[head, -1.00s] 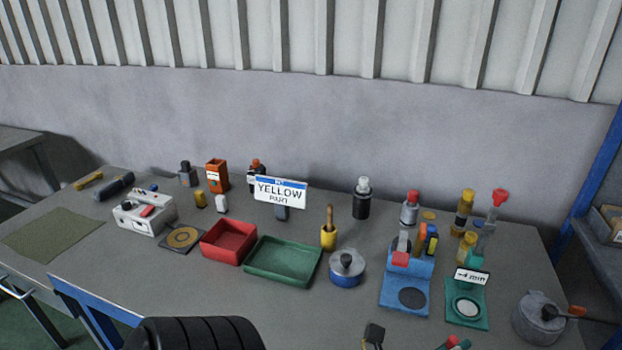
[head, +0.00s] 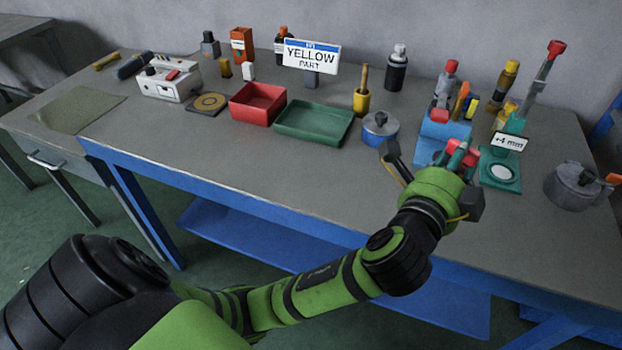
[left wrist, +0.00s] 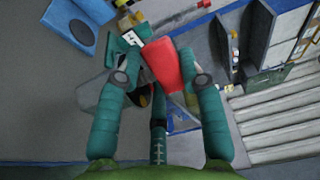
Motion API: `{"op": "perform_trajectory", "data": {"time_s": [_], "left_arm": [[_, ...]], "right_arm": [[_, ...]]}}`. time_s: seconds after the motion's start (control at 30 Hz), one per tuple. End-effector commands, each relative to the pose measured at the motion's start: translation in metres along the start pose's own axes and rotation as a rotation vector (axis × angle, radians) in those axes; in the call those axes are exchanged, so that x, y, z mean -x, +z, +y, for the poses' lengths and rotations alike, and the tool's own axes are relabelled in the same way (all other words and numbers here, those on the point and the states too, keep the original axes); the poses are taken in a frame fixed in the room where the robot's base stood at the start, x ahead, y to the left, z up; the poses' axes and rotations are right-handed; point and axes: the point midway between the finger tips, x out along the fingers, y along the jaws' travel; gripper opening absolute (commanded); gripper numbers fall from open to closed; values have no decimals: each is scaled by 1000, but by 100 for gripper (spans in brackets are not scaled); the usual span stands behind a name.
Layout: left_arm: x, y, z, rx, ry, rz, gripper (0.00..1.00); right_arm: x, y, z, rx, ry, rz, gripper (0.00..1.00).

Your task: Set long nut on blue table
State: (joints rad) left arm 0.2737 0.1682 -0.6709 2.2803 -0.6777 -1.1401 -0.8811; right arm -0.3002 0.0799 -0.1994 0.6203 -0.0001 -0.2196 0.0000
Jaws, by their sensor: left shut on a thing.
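My left gripper (head: 458,160) is over the right part of the workbench, in front of the blue stand (head: 430,155). Its teal fingers are shut on a red elongated part (left wrist: 168,62), which may be the long nut. The part also shows as a bit of red between the fingers in the head view; the fingers hide much of it. The workbench (head: 300,170), with a grey top and blue frame, looks to be the blue table. The held part appears above its top. My right gripper is not in view.
A teal stand (head: 499,182) with a "+4 mm" sign and a grey pot (head: 577,185) are right of the gripper. A blue-and-grey pot (head: 380,130), green tray (head: 315,122) and red bin (head: 257,104) are left.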

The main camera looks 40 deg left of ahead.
Motion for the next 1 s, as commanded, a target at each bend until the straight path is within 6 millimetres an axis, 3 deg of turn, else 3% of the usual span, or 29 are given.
{"op": "perform_trajectory", "data": {"time_s": [0.03,0.13,0.33,0.8,1.0], "left_arm": [[-3,-9,-2,2,-9,15,0],[-6,-20,-8,2,-6,33,0],[-8,-19,-8,-1,-1,39,0],[-29,73,49,-4,-1,38,0],[-34,90,59,0,-3,39,0]], "right_arm": [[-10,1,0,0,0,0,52],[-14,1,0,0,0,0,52],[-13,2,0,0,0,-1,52],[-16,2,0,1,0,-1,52],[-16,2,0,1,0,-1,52]]}}
